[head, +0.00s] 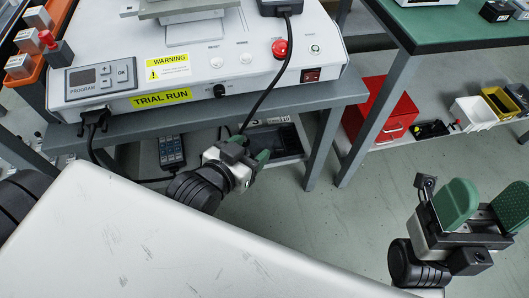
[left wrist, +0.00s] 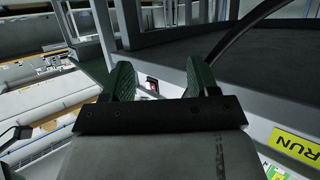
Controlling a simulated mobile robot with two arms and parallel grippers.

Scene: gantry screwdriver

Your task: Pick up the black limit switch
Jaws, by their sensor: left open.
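I cannot surely identify the black limit switch. A small dark block with a red part (head: 61,54) stands at the left, by the orange tray, and may be it. Another small black item (head: 496,11) lies on the green table at the top right. My left gripper (head: 250,155) is low in front of the machine's table, away from both. In the left wrist view its green fingers (left wrist: 160,80) are apart with nothing between them. My right gripper (head: 484,208) is at the lower right with its green fingers apart and empty, over the floor.
A white machine (head: 215,72) marked TRIAL RUN stands on a grey table (head: 330,93). A black cable (head: 270,87) hangs over its front near my left gripper. The orange tray (head: 30,78) holds grey blocks. A red toolbox (head: 402,115) and bins (head: 473,112) sit on a low shelf.

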